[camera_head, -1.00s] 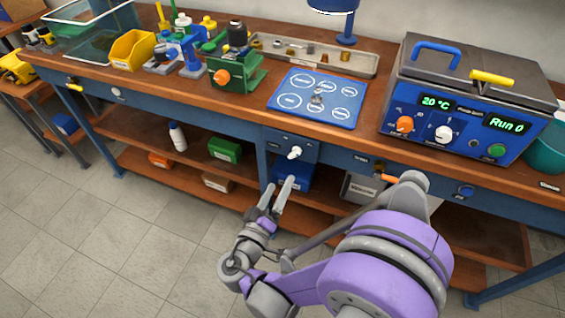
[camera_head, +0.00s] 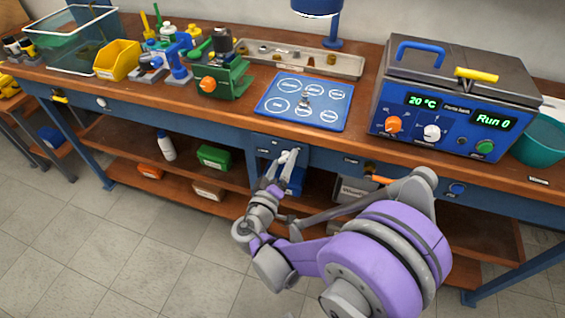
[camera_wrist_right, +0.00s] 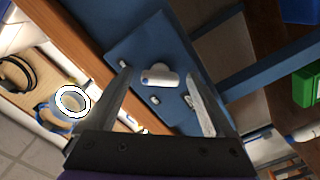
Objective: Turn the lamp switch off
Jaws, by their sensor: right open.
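A white switch knob (camera_head: 287,156) sits on a blue panel (camera_head: 262,143) on the front of the bench. The right wrist view shows the knob (camera_wrist_right: 160,77) with small pale labels around it. My right gripper (camera_head: 279,172) is open in front of the panel, its tips close to the knob. In the right wrist view its two fingers (camera_wrist_right: 158,92) stand on either side of the knob, with gaps showing; I cannot tell whether they touch the panel. The blue lamp (camera_head: 318,6) stands on the bench, its top cut off. My left gripper is not in view.
On the bench stand a blue apparatus (camera_head: 452,118), a blue mat (camera_head: 305,112), a metal tray (camera_head: 350,66) and a green fixture (camera_head: 232,82). A lower shelf (camera_head: 129,144) holds a green box (camera_head: 214,156) and a white bottle (camera_head: 166,146). The floor at left is clear.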

